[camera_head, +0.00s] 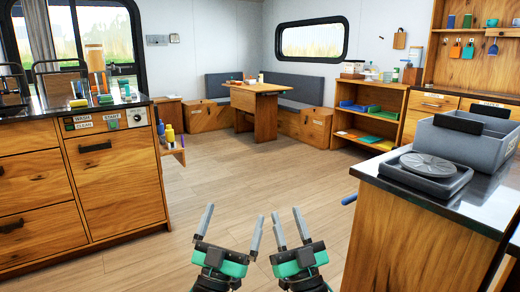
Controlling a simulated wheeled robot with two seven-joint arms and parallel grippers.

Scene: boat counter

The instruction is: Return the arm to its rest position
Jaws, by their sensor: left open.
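My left gripper (235,212) is at the bottom middle of the head view. Its two grey fingers are spread wide apart and nothing is between them. My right gripper (286,211) is just to its right. Its fingers are also apart, with a smaller visible gap and nothing between them. Both grippers have green and black bodies and point forward, side by side over the open wooden floor (200,190). Most of both arms is out of the picture.
A wooden counter with drawers (115,190) stands at left, with bottles beside it. At right, another counter (400,235) carries a round-plated scale (430,165) and a grey bin (465,145). A table (255,88) and benches are at the back. The floor between is clear.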

